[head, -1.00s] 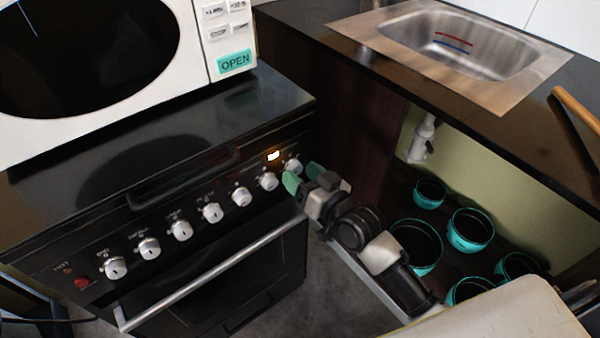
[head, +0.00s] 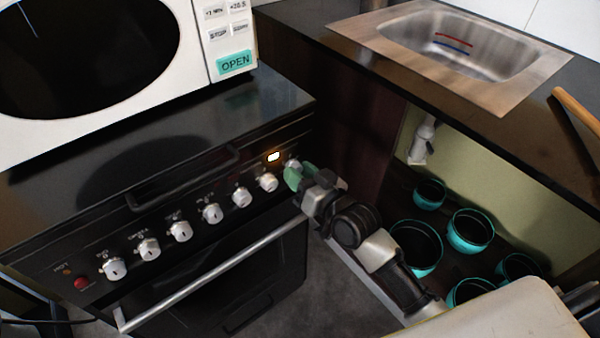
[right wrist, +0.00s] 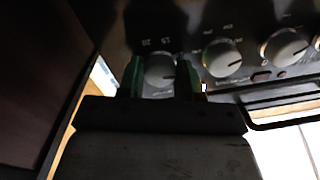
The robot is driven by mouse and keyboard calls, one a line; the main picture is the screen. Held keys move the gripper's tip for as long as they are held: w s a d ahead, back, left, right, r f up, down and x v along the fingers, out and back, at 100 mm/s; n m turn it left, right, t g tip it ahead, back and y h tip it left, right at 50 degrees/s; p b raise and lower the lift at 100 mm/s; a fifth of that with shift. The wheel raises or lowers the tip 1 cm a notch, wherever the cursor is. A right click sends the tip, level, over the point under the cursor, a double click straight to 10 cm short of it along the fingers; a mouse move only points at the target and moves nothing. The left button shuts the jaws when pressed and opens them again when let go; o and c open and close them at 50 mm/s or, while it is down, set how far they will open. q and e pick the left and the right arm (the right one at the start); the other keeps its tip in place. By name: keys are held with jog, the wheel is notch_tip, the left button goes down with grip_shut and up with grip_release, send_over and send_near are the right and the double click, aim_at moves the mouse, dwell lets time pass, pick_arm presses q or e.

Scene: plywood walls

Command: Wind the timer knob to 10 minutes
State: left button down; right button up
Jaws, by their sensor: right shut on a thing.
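The timer knob (head: 292,163) is the rightmost knob on the black oven panel, beside a small lit display. It is mostly hidden behind the green fingertips of my right gripper (head: 297,177) in the head view. In the right wrist view the silvery round knob (right wrist: 159,69) sits between the two green fingers of my right gripper (right wrist: 159,79), with printed numbers on the panel above it. The right gripper is shut on this knob. The knob's exact pointer setting cannot be read. My left gripper is not in view.
A white microwave (head: 228,25) stands on top. Teal pots (head: 470,232) sit under the sink counter (head: 330,50).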

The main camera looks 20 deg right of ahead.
dwell(0.9)
jog(key=o, duration=0.9)
jog(key=shift+s, duration=0.1)
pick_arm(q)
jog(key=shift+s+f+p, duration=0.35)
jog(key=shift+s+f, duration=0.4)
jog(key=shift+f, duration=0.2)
pick_arm(e)
jog(key=shift+v, duration=5.35)
